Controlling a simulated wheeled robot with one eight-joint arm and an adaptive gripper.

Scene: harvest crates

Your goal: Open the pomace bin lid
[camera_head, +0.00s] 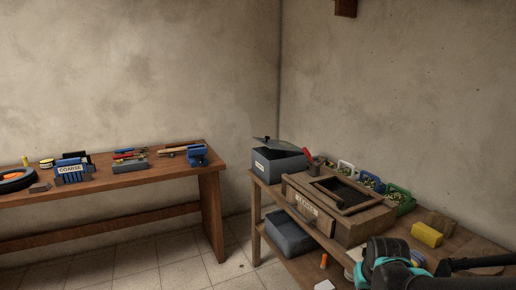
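A grey-blue bin (272,168) with a small pale label stands at the far left corner of the right-hand bench; I cannot read the label. It is likely the pomace bin. Its grey lid (276,144) is tilted, with a dark gap showing between it and the rim. A black and teal part of my arm shows at the lower right, well apart from the bin. I cannot make out my gripper's fingers.
A wooden box (345,220) with a dark opening sits just right of the bin. Small containers, including a green one (399,198), line the wall, and a yellow block (426,234) lies nearer. A blue-grey crate (289,233) is below. Another bench (130,184) holds tools.

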